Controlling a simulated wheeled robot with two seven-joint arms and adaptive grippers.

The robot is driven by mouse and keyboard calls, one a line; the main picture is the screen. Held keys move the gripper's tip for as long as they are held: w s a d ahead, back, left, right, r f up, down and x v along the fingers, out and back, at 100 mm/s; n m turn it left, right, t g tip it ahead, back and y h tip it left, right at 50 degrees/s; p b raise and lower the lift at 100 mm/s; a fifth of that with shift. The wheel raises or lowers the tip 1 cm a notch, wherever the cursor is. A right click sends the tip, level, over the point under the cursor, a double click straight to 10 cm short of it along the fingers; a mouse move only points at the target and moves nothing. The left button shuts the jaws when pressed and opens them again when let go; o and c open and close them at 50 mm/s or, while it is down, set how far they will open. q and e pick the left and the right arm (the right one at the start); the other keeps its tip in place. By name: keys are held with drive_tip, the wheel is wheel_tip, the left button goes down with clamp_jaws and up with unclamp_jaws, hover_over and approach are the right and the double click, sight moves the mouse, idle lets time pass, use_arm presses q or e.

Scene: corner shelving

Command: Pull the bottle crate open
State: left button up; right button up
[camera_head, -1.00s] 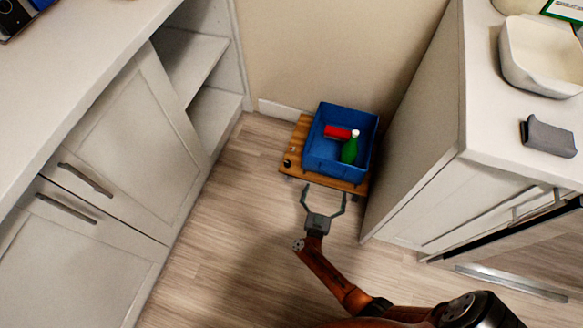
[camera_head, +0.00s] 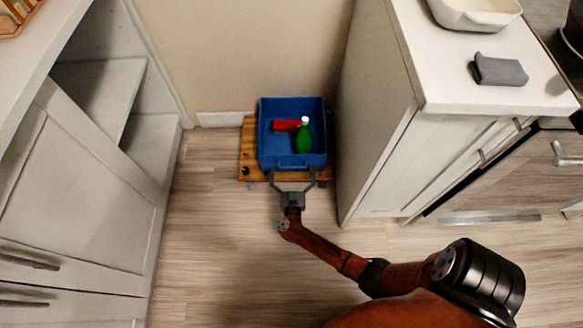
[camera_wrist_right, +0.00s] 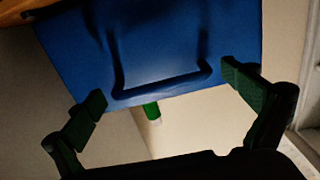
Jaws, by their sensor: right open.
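The blue bottle crate (camera_head: 265,135) stands on a wooden board (camera_head: 247,150) with small wheels, in the gap between the cabinets. My right gripper (camera_head: 293,177) is open at the crate's near side. In the right wrist view the open fingers (camera_wrist_right: 167,98) lie on either side of a blue handle (camera_wrist_right: 165,90) on the crate's wall (camera_wrist_right: 85,60). I cannot tell whether they touch it. My left gripper is not in view.
A cabinet with a white counter (camera_head: 440,85) and a grey cloth (camera_head: 498,71) stands close on the right. Cabinets with open shelves (camera_head: 105,85) stand on the left. The wooden floor (camera_head: 205,230) between them is clear apart from my right arm.

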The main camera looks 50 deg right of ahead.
drive_tip(key=c, duration=1.5)
drive_tip(key=shift+s, duration=0.1)
drive_tip(key=shift+c, duration=0.2)
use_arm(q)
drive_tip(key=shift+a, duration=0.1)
use_arm(e)
drive_tip(key=shift+s, duration=0.1)
